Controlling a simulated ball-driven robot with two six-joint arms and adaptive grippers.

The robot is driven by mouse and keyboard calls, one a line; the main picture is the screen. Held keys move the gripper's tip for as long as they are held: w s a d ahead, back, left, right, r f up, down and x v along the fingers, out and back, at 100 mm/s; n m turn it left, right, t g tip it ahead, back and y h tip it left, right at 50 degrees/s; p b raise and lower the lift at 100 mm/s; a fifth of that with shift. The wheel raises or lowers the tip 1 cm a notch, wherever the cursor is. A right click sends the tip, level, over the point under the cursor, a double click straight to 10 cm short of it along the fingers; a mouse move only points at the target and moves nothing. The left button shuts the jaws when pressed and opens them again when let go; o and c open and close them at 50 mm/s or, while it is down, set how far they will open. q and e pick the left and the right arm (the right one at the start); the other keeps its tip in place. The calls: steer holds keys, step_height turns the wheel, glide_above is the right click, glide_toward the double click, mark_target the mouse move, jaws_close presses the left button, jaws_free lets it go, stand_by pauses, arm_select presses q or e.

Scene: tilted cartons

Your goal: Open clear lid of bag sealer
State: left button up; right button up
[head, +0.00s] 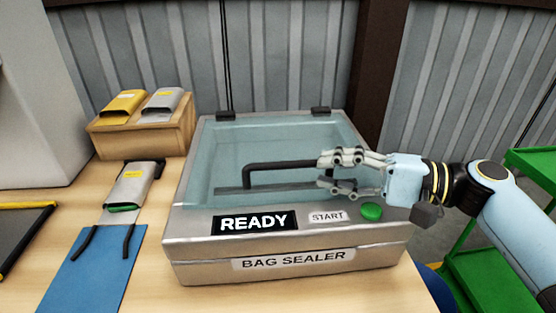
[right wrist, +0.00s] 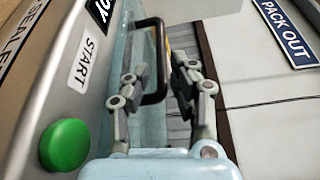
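The bag sealer (head: 294,259) is a grey metal box on the table with a READY display and a green START button (head: 371,211). Its clear bluish lid (head: 270,140) lies down over the top, with hinges at the back. A black bar handle (head: 275,165) stands on the lid. My right gripper (head: 322,172) is at the right end of this handle, fingers apart. In the right wrist view the handle (right wrist: 152,23) passes between the open fingers (right wrist: 157,70); firm contact cannot be told. My left gripper is not in view.
A wooden stand (head: 145,133) with yellow and silver pouches is at the back left. A silver pouch (head: 130,186) lies by a blue mat (head: 95,272). A dark tray (head: 18,235) is far left. A green shelf (head: 485,275) stands beyond the table's right edge.

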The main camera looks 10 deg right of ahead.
mark_target(296, 167)
steer(key=p+x, duration=0.1)
steer(key=x, duration=0.7)
jaws_close()
